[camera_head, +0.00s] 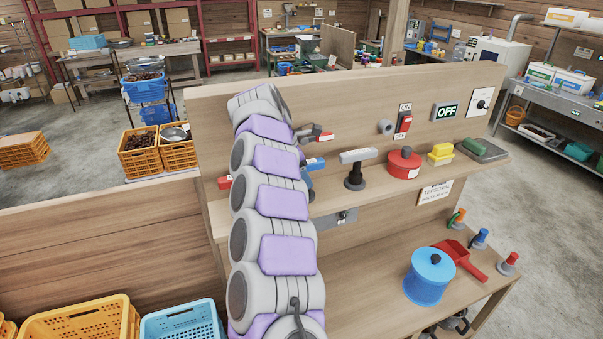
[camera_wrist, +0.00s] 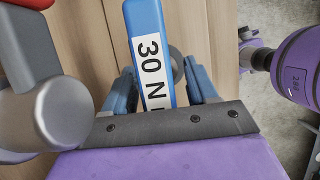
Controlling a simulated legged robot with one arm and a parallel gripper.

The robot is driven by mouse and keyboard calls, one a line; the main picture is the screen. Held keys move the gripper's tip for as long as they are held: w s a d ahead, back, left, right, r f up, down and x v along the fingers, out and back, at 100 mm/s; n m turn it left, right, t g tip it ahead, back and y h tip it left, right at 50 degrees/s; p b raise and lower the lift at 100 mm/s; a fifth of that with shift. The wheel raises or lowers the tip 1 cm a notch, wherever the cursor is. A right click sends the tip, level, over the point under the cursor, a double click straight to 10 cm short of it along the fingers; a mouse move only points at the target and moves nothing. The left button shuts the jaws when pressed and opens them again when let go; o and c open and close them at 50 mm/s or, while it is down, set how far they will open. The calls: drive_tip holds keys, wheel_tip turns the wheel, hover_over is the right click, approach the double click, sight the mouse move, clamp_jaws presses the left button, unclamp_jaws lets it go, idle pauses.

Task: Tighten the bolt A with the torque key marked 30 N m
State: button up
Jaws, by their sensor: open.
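A blue torque key marked "30 N" (camera_wrist: 143,22) shows in the wrist view, with the rest of its label cut off. My gripper (camera_wrist: 160,78) is open, with its blue fingers on either side of the key's handle and a gap visible on the right. A grey ring (camera_wrist: 177,66) shows behind the handle; whether it belongs to the key is unclear. In the head view my arm hides most of the gripper and the key. I cannot make out a bolt marked A in either view.
A grey and red part (camera_wrist: 30,105) is close on the left in the wrist view. On the shelf stand a grey T-shaped tool (camera_head: 355,158), a red pot (camera_head: 404,164) and a yellow block (camera_head: 440,153). A blue pot (camera_head: 428,282) is on the lower bench.

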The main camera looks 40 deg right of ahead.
drive_tip(key=shift+d, duration=0.1)
drive_tip(key=shift+d, duration=0.3)
drive_tip(key=c, duration=0.3)
drive_tip(key=shift+a, duration=0.15)
clamp_jaws()
